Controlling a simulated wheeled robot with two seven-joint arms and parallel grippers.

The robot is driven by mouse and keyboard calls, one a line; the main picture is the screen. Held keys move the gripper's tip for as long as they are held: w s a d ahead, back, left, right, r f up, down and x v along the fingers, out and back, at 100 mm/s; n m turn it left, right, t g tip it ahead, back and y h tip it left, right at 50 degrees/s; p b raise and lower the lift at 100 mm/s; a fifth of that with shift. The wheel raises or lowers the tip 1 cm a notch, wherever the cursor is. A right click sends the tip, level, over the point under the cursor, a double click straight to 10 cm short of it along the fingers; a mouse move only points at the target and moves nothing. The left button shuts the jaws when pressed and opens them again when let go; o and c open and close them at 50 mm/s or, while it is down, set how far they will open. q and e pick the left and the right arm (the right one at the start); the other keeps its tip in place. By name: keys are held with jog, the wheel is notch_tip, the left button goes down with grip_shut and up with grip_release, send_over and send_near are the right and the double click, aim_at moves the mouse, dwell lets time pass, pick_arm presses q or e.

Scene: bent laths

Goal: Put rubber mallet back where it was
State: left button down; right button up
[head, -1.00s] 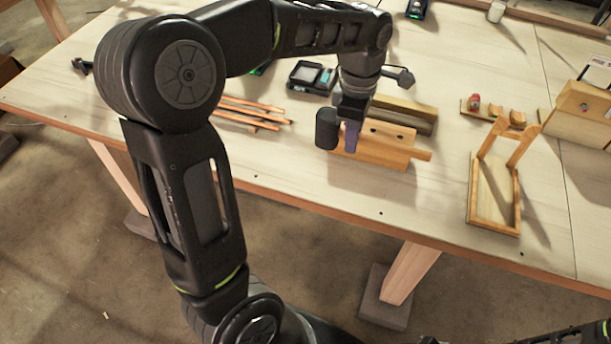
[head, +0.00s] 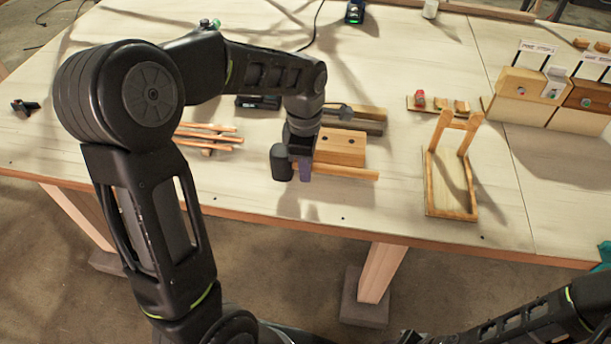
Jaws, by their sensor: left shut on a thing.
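The rubber mallet has a black head (head: 281,162) and a wooden handle (head: 345,173) that points right. My left gripper (head: 304,172) is shut on the handle close beside the head. The mallet lies roughly level in front of a light wooden block with dark holes (head: 340,148). I cannot tell whether it touches the table or hangs just above it. A wooden stand (head: 452,213) with a flat framed base and two upright prongs is on the table to the right, with nothing on it. My right forearm shows at the lower right, but its gripper is out of view.
Several thin wooden laths (head: 208,137) lie left of the gripper. A grey-brown block (head: 355,121) is behind the light one. A small rack with a red item (head: 420,98) and wooden boxes with signs (head: 520,92) stand right. The table's front (head: 400,222) is clear.

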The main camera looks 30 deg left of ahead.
aim_at(306, 188)
pick_arm(q)
jog(key=shift+f+p, duration=0.3)
jog(key=shift+f, duration=1.5)
jog(key=shift+f, duration=0.1)
jog(key=shift+f, duration=0.15)
jog(key=c, duration=1.4)
grip_release()
jog(key=shift+o, duration=0.2)
notch_tip(306, 188, up, 12)
jog(key=shift+a+r+b, duration=0.15)
jog(key=shift+r+b, duration=0.1)
jog(key=shift+b, duration=0.3)
